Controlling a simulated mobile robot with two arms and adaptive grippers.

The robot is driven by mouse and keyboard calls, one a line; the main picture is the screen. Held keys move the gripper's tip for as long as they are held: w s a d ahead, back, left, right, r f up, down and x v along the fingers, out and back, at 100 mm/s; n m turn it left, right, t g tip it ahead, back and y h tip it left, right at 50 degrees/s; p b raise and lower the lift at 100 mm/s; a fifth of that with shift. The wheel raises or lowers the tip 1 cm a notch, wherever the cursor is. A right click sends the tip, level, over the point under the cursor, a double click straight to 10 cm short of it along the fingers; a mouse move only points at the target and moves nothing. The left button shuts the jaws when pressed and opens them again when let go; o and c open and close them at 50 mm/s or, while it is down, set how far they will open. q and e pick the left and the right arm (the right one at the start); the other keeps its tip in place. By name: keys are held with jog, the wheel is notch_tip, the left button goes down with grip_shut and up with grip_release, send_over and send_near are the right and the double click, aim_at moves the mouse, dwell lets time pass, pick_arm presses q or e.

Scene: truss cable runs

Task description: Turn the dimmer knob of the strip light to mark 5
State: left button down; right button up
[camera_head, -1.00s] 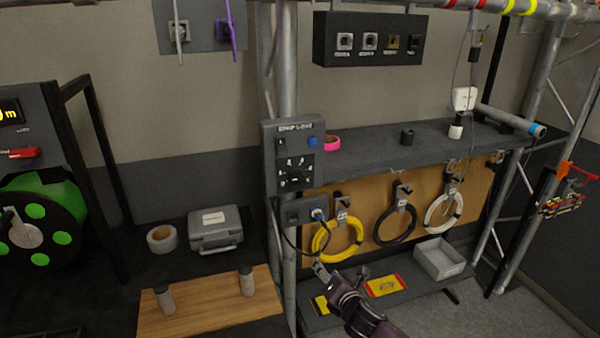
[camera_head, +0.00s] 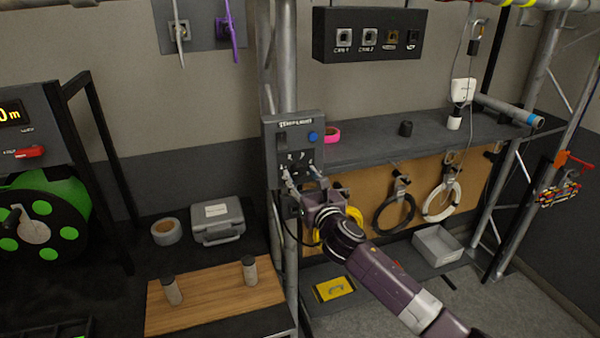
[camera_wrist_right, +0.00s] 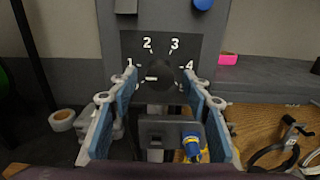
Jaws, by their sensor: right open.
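The strip light's control box (camera_head: 272,150) is fixed to the truss post. Its dark dimmer knob (camera_wrist_right: 160,78) sits on a black dial plate (camera_wrist_right: 130,42) with white marks 1 to 4 readable. The knob's white pointer line lies to the left, lower than mark 1. Mark 5 is not readable; the right finger covers that side. My right gripper (camera_head: 305,176) is in front of the box's lower part and hides the knob in the head view. In the right wrist view the open blue-padded fingers (camera_wrist_right: 160,86) stand either side of the knob, with gaps visible.
A blue button (camera_wrist_right: 203,4) sits above the dial. A blue plug (camera_wrist_right: 191,143) sits in a socket box below it, close under my fingers. A grey shelf (camera_head: 375,138) with pink tape (camera_head: 333,135) adjoins the box on the right. Cable coils (camera_head: 395,213) hang below.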

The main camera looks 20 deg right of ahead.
jog(key=shift+w, duration=0.55)
jog(key=shift+c, duration=0.3)
jog(key=c, duration=1.1)
jog(key=shift+m, duration=0.3)
